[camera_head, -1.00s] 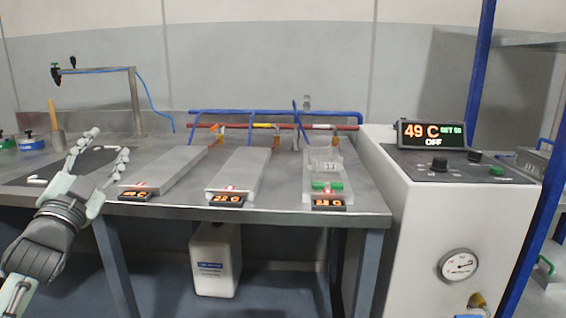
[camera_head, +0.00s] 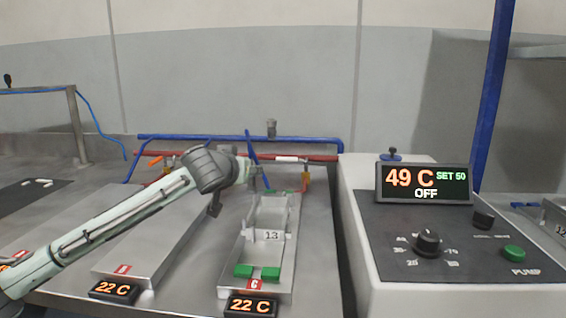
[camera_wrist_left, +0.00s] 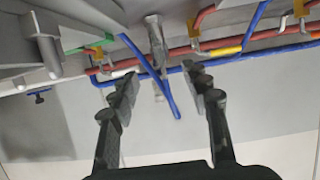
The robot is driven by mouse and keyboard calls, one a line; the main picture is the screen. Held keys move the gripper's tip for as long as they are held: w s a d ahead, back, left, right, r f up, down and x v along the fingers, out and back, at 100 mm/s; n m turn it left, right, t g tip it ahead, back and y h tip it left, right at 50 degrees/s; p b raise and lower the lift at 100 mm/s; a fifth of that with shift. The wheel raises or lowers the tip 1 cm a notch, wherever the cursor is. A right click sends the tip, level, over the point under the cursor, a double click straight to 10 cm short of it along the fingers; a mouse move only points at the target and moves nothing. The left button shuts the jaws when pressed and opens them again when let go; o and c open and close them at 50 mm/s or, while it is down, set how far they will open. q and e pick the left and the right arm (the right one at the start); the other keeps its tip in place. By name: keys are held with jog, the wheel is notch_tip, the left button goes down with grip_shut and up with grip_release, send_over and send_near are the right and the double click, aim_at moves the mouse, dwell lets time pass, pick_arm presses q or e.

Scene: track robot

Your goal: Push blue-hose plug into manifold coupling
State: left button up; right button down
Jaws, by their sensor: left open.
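The blue hose (camera_head: 253,148) rises slanting at the back of the plate marked C, in front of the manifold's blue pipe (camera_head: 200,137) and red pipe (camera_head: 315,158). My left gripper (camera_head: 250,174) is beside this hose, its fingers hard to make out in the head view. In the left wrist view, which is upside down, my left gripper (camera_wrist_left: 162,98) is open and empty. The blue hose (camera_wrist_left: 150,70) runs between its fingers in the picture, with no visible grip. A grey metal fitting (camera_wrist_left: 155,42) shows behind it. I cannot tell the plug or coupling apart clearly.
The plate marked C (camera_head: 283,285) carries a tag 13 (camera_head: 268,236) and green blocks (camera_head: 270,274). A second plate (camera_head: 125,265) lies under my left arm. The white pump cabinet (camera_head: 360,225) bounds the right side; its display (camera_head: 424,184) reads 49 C, OFF.

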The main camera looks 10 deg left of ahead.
pick_arm(q)
jog(key=shift+w+f, duration=0.15)
jog(key=shift+f, duration=0.2)
jog(key=shift+w+f+g, duration=0.2)
jog(key=shift+w+g, duration=0.05)
jog(key=shift+g, duration=0.05)
jog(key=x, duration=0.2)
jog(key=p+x, duration=0.1)
jog(key=x, duration=0.3)
jog(key=shift+w+r, duration=0.15)
jog(key=shift+r, duration=0.1)
jog(key=shift+w+f, duration=0.25)
jog(key=shift+w, duration=0.25)
grip_shut()
pick_arm(e)
jog(key=shift+n+g, duration=0.4)
jog(key=s+f, duration=0.2)
jog(key=f, duration=0.2)
jog(key=shift+s+a+f, duration=0.1)
jog(key=shift+s+f, duration=0.1)
jog(key=shift+s, duration=0.2)
